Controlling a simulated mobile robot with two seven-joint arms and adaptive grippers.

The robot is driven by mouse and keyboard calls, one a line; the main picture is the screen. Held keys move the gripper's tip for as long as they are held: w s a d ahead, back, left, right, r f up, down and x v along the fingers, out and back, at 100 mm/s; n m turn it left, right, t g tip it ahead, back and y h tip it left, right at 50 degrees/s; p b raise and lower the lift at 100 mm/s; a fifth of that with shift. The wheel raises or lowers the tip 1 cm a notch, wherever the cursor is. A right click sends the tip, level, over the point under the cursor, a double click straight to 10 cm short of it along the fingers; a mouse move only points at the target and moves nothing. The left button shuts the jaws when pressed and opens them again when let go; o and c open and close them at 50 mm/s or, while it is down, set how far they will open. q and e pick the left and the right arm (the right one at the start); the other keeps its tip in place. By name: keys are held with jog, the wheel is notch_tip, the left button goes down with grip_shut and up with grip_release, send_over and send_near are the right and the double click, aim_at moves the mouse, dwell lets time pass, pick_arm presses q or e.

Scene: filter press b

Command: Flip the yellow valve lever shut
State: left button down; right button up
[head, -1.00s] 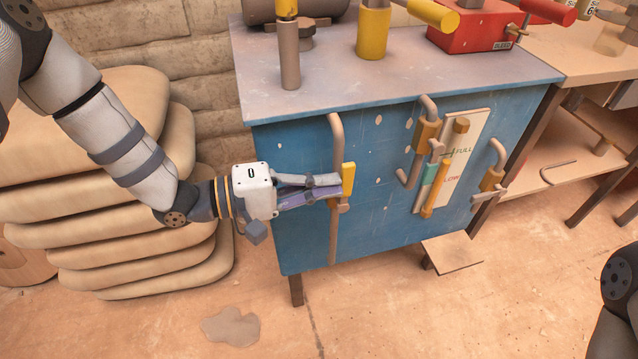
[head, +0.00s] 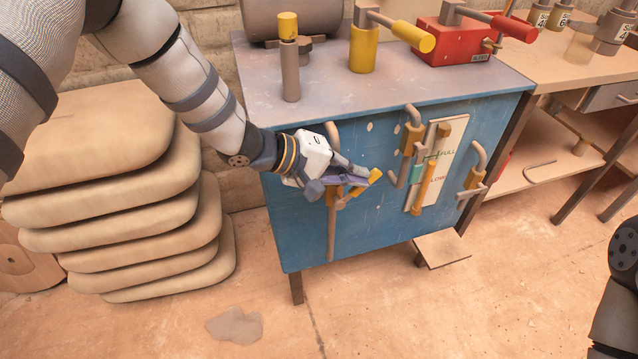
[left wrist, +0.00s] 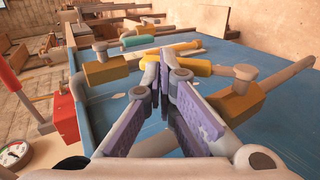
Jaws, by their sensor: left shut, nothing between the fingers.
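The yellow valve lever (head: 374,177) sits on a valve on the left vertical pipe (head: 332,235) at the front of the blue cabinet. It slants up and right, away from the pipe. In the left wrist view the lever (left wrist: 210,69) runs from a grey pivot toward my fingers, with the yellow valve body (left wrist: 235,104) below it. My left gripper (head: 360,180) is shut and empty, its fingertips against or very near the lever; I cannot tell whether they touch. It hides part of the valve and pipe. My right gripper is outside the view.
A gauge panel (head: 452,140) with yellow fittings and a second pipe (head: 412,112) stand to the right of the lever. A red box (head: 452,42) and yellow-topped posts stand on the cabinet top (head: 335,82). Stacked sacks (head: 130,215) lie at left.

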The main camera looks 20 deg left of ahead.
aim_at(370, 181)
pick_arm(q)
jog(key=shift+f+x, duration=0.2)
jog(key=shift+x, duration=1.15)
jog(key=shift+w+d+f+b, duration=0.1)
jog(key=shift+d+b, duration=0.05)
jog(key=shift+b, duration=0.2)
jog(key=shift+w+d+f+g+y, duration=0.15)
jog(key=shift+d+f+g+y, duration=0.2)
jog(key=shift+y, duration=0.35)
jog(key=shift+w+d+f+b, duration=0.25)
jog(key=shift+d+f+b, duration=0.1)
jog(key=shift+f, duration=0.3)
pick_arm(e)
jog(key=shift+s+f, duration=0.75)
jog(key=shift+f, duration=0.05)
